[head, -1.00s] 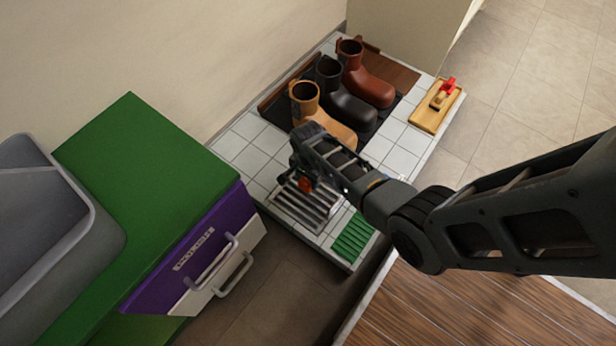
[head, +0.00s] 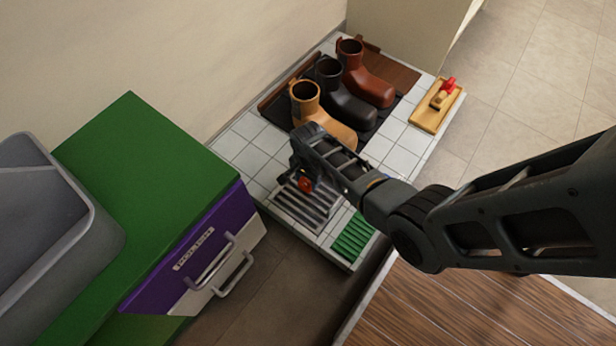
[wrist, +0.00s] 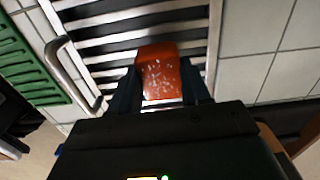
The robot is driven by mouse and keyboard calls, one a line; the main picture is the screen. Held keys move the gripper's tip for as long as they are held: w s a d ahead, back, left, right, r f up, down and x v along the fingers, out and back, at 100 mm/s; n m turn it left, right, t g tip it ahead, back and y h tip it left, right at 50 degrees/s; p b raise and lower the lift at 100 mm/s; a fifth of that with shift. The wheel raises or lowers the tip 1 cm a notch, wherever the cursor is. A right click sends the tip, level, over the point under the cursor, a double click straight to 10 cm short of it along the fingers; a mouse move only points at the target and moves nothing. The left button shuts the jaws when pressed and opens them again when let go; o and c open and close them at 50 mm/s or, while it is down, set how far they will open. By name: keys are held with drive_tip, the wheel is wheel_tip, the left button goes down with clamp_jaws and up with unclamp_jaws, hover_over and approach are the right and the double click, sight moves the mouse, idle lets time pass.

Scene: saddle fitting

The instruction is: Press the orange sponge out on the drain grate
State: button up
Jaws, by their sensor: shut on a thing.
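The orange sponge (wrist: 160,75) is between the two dark fingers of my gripper (wrist: 161,92) in the wrist view, with pale specks on its face. The sponge (head: 305,184) shows only as a small orange patch beside my gripper in the head view. The drain grate (head: 297,208) has metal bars over dark slots and a looped handle. My gripper is shut on the sponge and is over the grate (wrist: 95,32). I cannot tell whether the sponge touches the bars. My arm hides part of the grate in the head view.
A green ribbed pad (head: 353,237) lies beside the grate. Boots in tan (head: 308,108), black (head: 343,97) and brown (head: 364,75) stand behind on a dark mat. A wooden tray with a red-handled item (head: 437,107) is at the right. A green-topped cabinet (head: 150,180) is at the left.

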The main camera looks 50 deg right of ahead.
drive_tip(key=shift+f, duration=0.45)
idle(1.1)
wheel_tip(320, 180, up, 7)
drive_tip(key=p, duration=0.7)
drive_tip(key=shift+r, duration=0.1)
idle(0.3)
